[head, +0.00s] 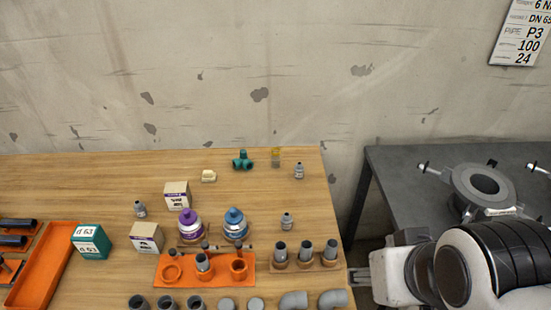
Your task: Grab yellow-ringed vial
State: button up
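A small clear-grey vial with a yellow band at its top (276,158) stands upright near the back right of the wooden table, just right of a teal pipe fitting (242,160). My gripper (357,281) is at the table's right edge in the foreground, well apart from the vial and to its lower right. Its fingers are small in the picture and partly cut off from clear view, so I cannot tell how far apart they are. I see nothing held in it.
Grey-capped bottles (299,171) and (287,221) stand near the right edge. An orange holder (215,279), a wooden rack of grey pipes (327,262), and purple (189,227) and blue (235,226) containers fill the front. A grey table (400,175) lies right, across a gap.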

aim_at(278, 158)
jog(key=shift+w, duration=0.1)
jog(key=w+a+f+t+y, duration=0.1)
jog(key=w+a+t, duration=0.15)
jog(key=w, duration=1.55)
jog(key=w+a+f+t, duration=0.1)
jog(key=w+a+t, duration=0.15)
jog(key=w, duration=1.55)
jog(key=w+a+f+t, duration=0.1)
jog(key=w+a+f, duration=0.1)
jog(key=w+f, duration=0.4)
jog(key=w+a+f, duration=0.2)
jog(key=w+f, duration=0.4)
jog(key=f, duration=0.3)
jog(key=w+a+f+n+t, duration=0.1)
jog(key=w+a+f, duration=0.1)
jog(key=w+f, duration=0.4)
jog(key=shift+w+a+f+t, duration=0.15)
jog(key=shift+w+f+t, duration=0.2)
jog(key=shift+f, duration=0.3)
jog(key=shift+w+a+f, duration=0.15)
jog(key=shift+w+f, duration=0.05)
jog(key=shift+f, duration=0.55)
jog(key=shift+w, duration=0.1)
jog(key=shift+x, duration=1.2)
